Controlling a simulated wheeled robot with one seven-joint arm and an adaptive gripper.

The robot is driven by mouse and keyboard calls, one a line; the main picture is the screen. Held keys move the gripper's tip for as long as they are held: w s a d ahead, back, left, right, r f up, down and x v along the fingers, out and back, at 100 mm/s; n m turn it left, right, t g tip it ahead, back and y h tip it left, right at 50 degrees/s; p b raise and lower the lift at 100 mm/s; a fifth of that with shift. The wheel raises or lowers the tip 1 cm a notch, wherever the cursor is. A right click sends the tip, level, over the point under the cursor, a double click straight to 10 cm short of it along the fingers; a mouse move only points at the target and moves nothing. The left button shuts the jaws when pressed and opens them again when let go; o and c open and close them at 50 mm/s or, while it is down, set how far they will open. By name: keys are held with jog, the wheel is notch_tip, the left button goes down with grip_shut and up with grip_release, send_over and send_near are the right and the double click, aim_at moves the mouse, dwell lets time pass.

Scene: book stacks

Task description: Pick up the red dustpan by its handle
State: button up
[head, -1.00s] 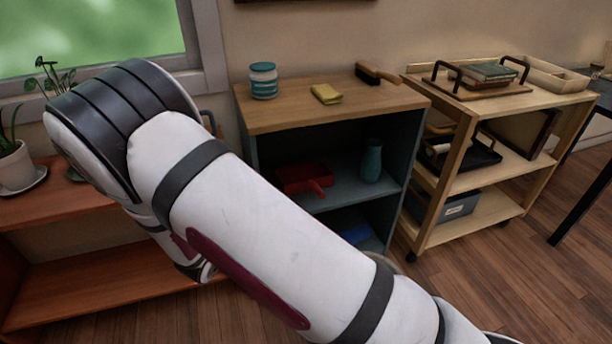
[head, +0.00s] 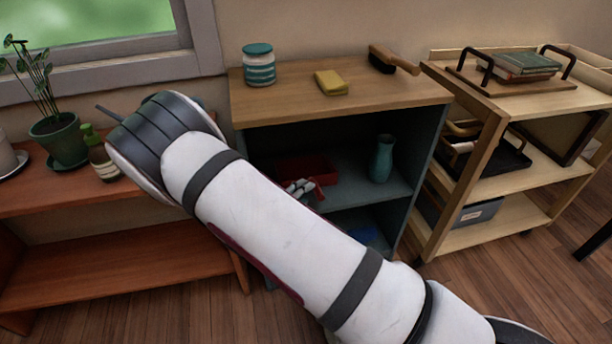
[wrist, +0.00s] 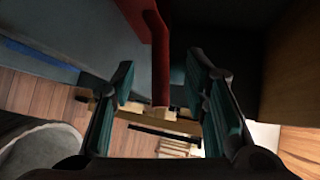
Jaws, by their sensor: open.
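The red dustpan (head: 303,167) lies on the middle shelf of the grey-blue bookcase, partly hidden by my arm and gripper. My gripper (head: 299,187) is inside this shelf space, close in front of the dustpan by its handle. In the wrist view my gripper (wrist: 163,68) is open, with teal-padded fingers on either side. The dustpan's red handle (wrist: 160,75) runs down between the fingers. I see gaps between the handle and both fingers, so it is not gripped.
A teal vase (head: 382,160) stands on the same shelf, right of the dustpan. The bookcase top (head: 290,105) is above my gripper and holds a jar (head: 259,68), a yellow sponge (head: 331,83) and a brush (head: 392,60). A wooden cart (head: 470,175) stands close on the right.

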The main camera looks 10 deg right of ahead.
jog(key=b+x, duration=0.1)
jog(key=x, duration=0.2)
jog(key=b+x, duration=0.1)
jog(key=x, duration=0.1)
jog(key=shift+d+f, duration=0.15)
jog(key=shift+d, duration=0.35)
jog(key=shift+w+d+f, duration=0.1)
jog(key=shift+w+d, duration=0.15)
jog(key=shift+w, duration=0.05)
jog(key=shift+c, duration=0.5)
grip_shut()
